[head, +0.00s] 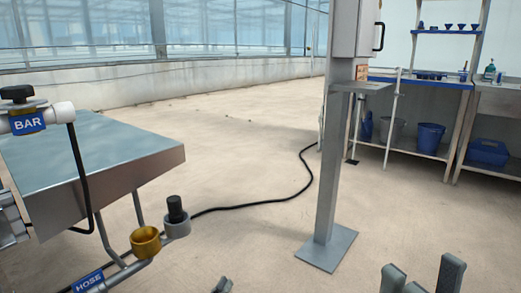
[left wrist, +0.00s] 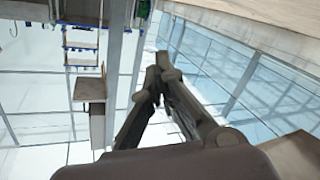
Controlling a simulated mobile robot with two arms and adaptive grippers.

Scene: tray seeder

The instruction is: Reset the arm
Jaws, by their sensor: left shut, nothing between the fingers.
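My left gripper (left wrist: 155,80) fills the middle of the left wrist view. Its two dark grey fingers come together at the tips, shut with nothing between them. Behind them are the pale wall and windows, seen tilted. In the head view, only grey finger-like pieces of my grippers show along the bottom edge, one small tip left of the middle and several larger pieces at the lower right. They are cut off by the frame, and I cannot tell clearly which arm each belongs to. Nothing is seen held in them.
A metal-edged bench (head: 160,165) stands at left, with a pipe carrying a BAR label (head: 28,123), a HOSE label (head: 88,281) and a brass fitting (head: 145,242). A grey post (head: 330,170) stands right of centre. Shelving with a blue bucket (head: 430,137) is behind.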

